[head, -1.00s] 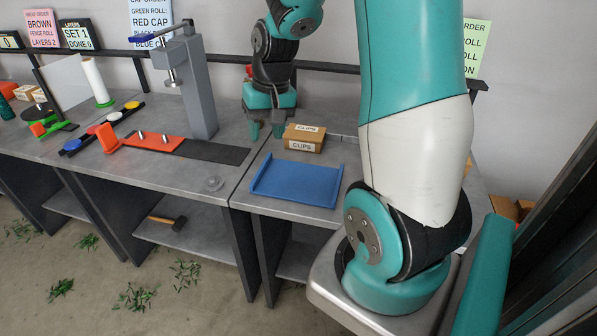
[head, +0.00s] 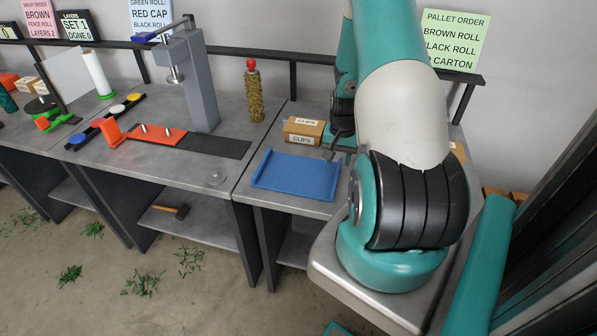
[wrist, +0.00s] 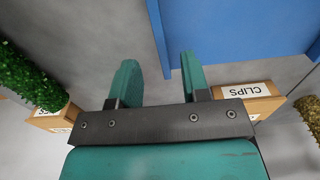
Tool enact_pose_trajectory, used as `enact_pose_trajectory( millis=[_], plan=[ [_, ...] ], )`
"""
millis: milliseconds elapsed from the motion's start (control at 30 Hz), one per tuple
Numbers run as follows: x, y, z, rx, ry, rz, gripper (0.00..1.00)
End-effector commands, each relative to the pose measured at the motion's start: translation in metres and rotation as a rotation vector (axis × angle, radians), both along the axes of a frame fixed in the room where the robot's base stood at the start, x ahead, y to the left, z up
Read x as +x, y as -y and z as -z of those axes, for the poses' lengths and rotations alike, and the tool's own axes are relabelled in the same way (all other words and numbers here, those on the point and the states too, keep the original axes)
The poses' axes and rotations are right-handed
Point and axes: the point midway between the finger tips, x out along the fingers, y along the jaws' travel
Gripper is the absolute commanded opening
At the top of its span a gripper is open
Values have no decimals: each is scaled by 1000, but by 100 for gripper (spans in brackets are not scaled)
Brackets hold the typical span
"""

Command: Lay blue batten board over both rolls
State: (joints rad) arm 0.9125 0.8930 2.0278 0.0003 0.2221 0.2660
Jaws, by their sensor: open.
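The blue board (head: 297,175) lies flat on the right workbench, with a raised batten at each end. In the wrist view the blue board (wrist: 240,40) fills the upper right, beyond my fingers. My gripper (wrist: 157,72) is open and empty, its right finger close to one end of the board; I cannot tell its exact height. In the head view my gripper is beside the board's far right corner, partly hidden by my arm. A green roll (wrist: 28,78) shows at left there.
A CLIPS carton (head: 303,131) stands just behind the board. Another carton (wrist: 52,120) is beside the green roll. The left bench holds a grey press (head: 197,85), an orange fixture (head: 112,132) and a row of coloured caps. A mallet lies on the shelf below.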

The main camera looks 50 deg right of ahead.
Motion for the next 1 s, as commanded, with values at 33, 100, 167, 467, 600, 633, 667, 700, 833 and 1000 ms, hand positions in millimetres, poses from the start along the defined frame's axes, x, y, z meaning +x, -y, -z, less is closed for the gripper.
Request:
enact_pose_trajectory(
  millis=[33, 100, 167, 467, 600, 633, 667, 700, 833, 1000],
  plan=[
    [0, 0, 4, 0, 0, 0, 43],
    [0, 0, 8, 0, 0, 0, 43],
    [0, -1, 11, 0, 0, -1, 43],
    [-4, -8, 48, 2, -1, -1, 43],
    [-4, -7, 59, -1, 1, 0, 43],
    [-4, -7, 60, -1, 1, 0, 43],
    [-4, -7, 61, -1, 1, 0, 43],
    [-4, -7, 61, -1, 1, 0, 43],
    [-4, -7, 61, -1, 1, 0, 43],
    [-4, -7, 61, -1, 1, 0, 6]
  ],
)
